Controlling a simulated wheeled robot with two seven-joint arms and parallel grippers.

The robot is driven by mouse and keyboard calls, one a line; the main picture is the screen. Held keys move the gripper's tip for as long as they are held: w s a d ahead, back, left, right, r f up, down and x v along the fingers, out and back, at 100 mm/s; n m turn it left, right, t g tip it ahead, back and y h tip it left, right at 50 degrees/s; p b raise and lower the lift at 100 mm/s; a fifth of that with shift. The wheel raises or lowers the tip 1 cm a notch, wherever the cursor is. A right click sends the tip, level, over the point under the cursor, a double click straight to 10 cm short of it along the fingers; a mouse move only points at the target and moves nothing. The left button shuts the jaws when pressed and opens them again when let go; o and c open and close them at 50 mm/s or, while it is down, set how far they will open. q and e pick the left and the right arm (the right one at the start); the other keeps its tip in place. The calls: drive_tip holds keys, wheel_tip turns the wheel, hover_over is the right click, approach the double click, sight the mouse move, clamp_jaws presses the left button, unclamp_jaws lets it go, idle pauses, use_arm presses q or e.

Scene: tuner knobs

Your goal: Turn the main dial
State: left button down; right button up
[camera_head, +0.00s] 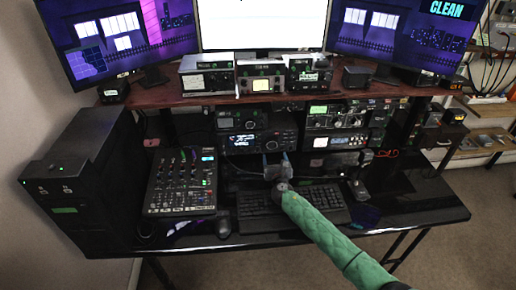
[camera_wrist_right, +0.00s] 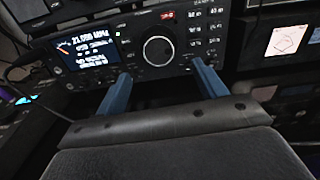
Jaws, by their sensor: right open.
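The main dial (camera_wrist_right: 158,50) is a round dark knob with a pale ring on the front of a black radio (camera_wrist_right: 187,16), right of its lit frequency screen (camera_wrist_right: 87,49). In the head view the radio (camera_head: 268,141) sits under the wooden shelf, and my right gripper (camera_head: 275,160) is in front of it, reached by the green-sleeved arm. In the right wrist view the two blue fingers (camera_wrist_right: 160,85) are spread wide, below and either side of the dial, with nothing between them. The dial looks clear of both fingers. My left gripper is not in view.
A keyboard (camera_head: 255,212) lies below my right arm, with a mixer (camera_head: 181,182) to its left. More radios (camera_head: 335,139) stand to the right of the gripper. The shelf (camera_head: 160,96) overhangs behind, bearing monitors and small radios. A black computer tower (camera_head: 100,195) stands at the left.

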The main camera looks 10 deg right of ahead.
sight(272, 147)
drive_tip(key=w+p, duration=0.1)
drive_tip(key=w, duration=0.4)
drive_tip(key=shift+w+a, duration=0.1)
drive_tip(key=shift+w, duration=0.95)
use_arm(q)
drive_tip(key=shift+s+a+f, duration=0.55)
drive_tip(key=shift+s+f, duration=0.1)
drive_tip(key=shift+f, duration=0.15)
use_arm(e)
drive_tip(key=c, duration=1)
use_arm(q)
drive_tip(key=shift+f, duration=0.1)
use_arm(e)
drive_tip(key=shift+o, duration=0.2)
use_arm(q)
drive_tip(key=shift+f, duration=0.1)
use_arm(e)
drive_tip(key=shift+f, duration=0.1)
